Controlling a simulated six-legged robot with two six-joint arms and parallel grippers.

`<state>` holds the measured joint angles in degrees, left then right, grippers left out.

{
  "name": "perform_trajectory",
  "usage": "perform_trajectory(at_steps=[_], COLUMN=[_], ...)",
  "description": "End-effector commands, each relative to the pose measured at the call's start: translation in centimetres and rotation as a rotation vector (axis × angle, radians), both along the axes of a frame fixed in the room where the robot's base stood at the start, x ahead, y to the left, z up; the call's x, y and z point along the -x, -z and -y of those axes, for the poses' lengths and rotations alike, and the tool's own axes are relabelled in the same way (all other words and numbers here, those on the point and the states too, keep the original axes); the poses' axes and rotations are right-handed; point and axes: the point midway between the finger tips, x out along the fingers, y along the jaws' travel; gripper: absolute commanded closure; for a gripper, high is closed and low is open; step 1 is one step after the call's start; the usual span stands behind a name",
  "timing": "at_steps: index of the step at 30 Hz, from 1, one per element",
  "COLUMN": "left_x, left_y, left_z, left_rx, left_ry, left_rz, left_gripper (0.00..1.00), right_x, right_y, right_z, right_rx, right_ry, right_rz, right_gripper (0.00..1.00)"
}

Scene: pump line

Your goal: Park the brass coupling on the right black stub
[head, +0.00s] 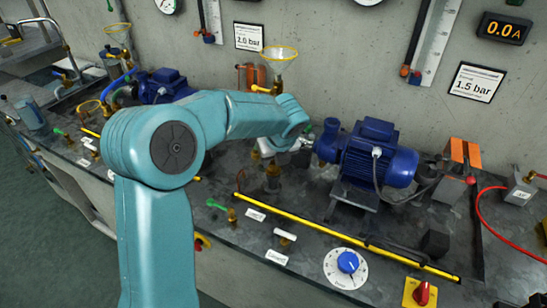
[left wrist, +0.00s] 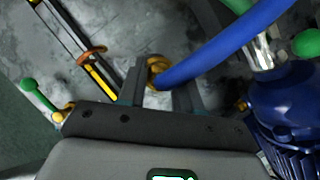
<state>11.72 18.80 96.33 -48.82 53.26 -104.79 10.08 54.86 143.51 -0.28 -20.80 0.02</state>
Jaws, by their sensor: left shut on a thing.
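The brass coupling (left wrist: 155,68) shows in the left wrist view at the end of a thick blue hose (left wrist: 215,45). My left gripper (left wrist: 160,92) is shut on it, with one dark finger on either side. The hose crosses over the right finger and hides part of the grip. In the head view my own left arm covers most of the gripper and the hose. I cannot make out the right black stub for certain in either view. My right gripper is in neither view.
A blue motor pump (head: 375,155) stands right of my left arm. A yellow bar (head: 340,236) runs along the bench front, by a green-handled valve (head: 220,207). A funnel (head: 279,53) stands behind my arm.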

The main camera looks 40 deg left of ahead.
Motion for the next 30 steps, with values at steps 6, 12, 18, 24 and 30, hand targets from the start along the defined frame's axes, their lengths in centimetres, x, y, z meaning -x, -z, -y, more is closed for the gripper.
perform_trajectory(at_steps=[6, 12, 18, 24, 30], left_x=[-0.02, -0.01, -0.01, -0.02, -0.02], left_y=[0.06, 0.35, 0.64, 0.82, 0.81], left_z=[-0.01, -0.01, 0.00, 0.01, 0.01], left_rx=[-0.001, 0.000, 0.000, 0.001, 0.000], left_ry=[0.000, 0.000, -0.001, -0.001, 0.000], left_rz=[0.000, 0.000, 0.000, 0.001, 0.001], left_gripper=[0.98, 0.98, 0.98, 0.56, 0.36], right_x=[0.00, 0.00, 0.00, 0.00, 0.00], right_y=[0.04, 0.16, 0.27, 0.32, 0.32], right_z=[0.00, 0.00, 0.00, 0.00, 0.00], right_rx=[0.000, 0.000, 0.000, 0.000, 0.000], right_ry=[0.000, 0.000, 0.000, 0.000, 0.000], right_rz=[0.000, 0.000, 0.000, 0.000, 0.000], right_gripper=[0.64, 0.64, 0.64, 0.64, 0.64])
